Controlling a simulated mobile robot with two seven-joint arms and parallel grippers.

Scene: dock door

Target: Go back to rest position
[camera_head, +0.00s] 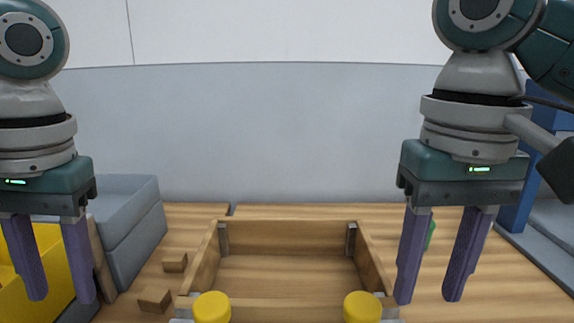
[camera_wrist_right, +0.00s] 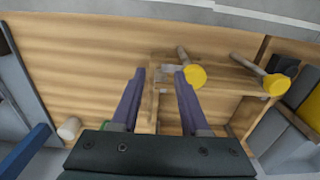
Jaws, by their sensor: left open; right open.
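My left gripper (camera_head: 62,275) hangs at the left of the head view, fingers pointing down, open, in front of a yellow bin and a grey bin. My right gripper (camera_head: 429,280) hangs at the right, also pointing down, open and with nothing between its fingers. It lies to the right of a wooden frame with an open middle (camera_head: 285,230) in the head view. In the right wrist view, the right fingers (camera_wrist_right: 160,95) are spread, with part of the wooden frame beyond them.
Two yellow knobs (camera_head: 212,307) (camera_head: 362,307) stand at the frame's front. Small wooden blocks (camera_head: 155,300) lie left of it. A grey bin (camera_head: 130,225) and a yellow bin (camera_head: 40,290) stand at left. A blue upright (camera_head: 524,170) stands at right. A white cylinder (camera_wrist_right: 69,128) shows in the wrist view.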

